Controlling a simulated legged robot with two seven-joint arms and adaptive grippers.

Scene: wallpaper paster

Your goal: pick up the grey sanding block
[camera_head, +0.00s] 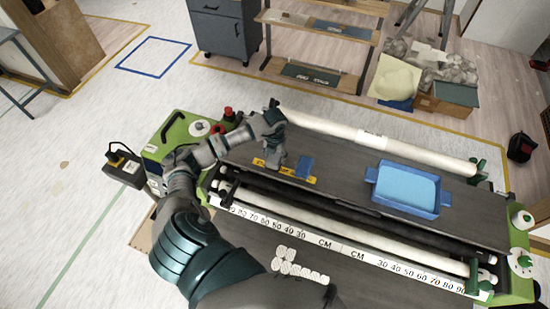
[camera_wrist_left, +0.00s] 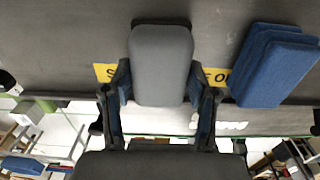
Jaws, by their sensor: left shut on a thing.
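The grey sanding block (camera_wrist_left: 161,62) sits between the two fingers of my left gripper (camera_wrist_left: 160,95) in the left wrist view. The fingers press on its two sides, so the gripper is shut on it. In the head view my left gripper (camera_head: 275,150) points down at the dark table board by the yellow label strip and largely hides the block. I cannot tell whether the block touches the board. My right gripper is not in view.
Blue blocks (camera_head: 304,166) lie just right of the gripper, also in the wrist view (camera_wrist_left: 276,65). A blue tray (camera_head: 438,204) stands further right on the pasting machine. A white roller (camera_head: 395,146) runs along the back. A red button (camera_head: 228,112) is at the left end.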

